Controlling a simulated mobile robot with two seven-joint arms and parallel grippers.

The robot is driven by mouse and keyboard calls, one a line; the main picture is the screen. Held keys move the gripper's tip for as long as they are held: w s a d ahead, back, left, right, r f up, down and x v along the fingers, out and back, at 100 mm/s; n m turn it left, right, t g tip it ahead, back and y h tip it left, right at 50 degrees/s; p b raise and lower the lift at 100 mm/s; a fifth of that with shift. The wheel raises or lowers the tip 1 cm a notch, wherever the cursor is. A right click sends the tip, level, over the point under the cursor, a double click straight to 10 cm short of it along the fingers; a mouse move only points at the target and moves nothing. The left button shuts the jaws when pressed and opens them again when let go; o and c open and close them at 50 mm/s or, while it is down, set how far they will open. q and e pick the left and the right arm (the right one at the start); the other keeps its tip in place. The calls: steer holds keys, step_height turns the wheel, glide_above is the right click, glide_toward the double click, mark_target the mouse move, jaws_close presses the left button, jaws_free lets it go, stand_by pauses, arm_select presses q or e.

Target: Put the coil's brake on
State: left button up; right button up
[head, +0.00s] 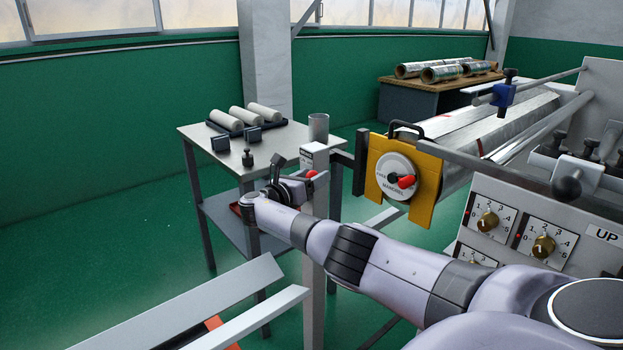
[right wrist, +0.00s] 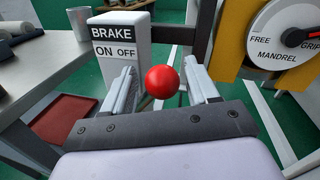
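The brake box (right wrist: 122,60), a pale post head marked BRAKE, ON and OFF, stands in front of my right gripper; it also shows in the head view (head: 307,155). Its red ball knob (right wrist: 162,82) appears right of and below the word OFF. The lever's shaft is hidden, so I cannot tell its setting. My right gripper (head: 303,180) is open, with one finger on each side of the knob and a visible gap to each. The silver foil coil (head: 520,125) lies behind the yellow mandrel plate (head: 431,180). My left gripper is out of view.
The mandrel dial (head: 396,176), marked FREE and GRIP in the right wrist view, has a red handle close to the right of the brake. A grey table (head: 205,150) with white rolls stands to the left. A knobbed control panel (head: 515,225) is at right.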

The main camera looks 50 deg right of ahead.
jaws_close()
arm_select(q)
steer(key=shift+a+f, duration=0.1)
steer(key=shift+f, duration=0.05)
arm_select(e)
steer(key=shift+w+d+n+b, duration=0.1)
steer(key=shift+w+n+b, duration=0.7)
steer(key=shift+b, duration=0.4)
steer(key=shift+w+r+n+b, duration=0.15)
steer(key=shift+n+b, duration=0.15)
steer(key=shift+b, duration=0.15)
steer(key=shift+w+r+y+b, duration=0.15)
steer(key=shift+r+y+b, duration=0.05)
steer(key=shift+y+b, duration=0.15)
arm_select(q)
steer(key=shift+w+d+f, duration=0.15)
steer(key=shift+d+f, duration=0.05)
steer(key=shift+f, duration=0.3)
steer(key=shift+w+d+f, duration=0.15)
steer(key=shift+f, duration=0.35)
arm_select(e)
steer(key=shift+r+n, duration=0.1)
steer(key=shift+n, duration=0.2)
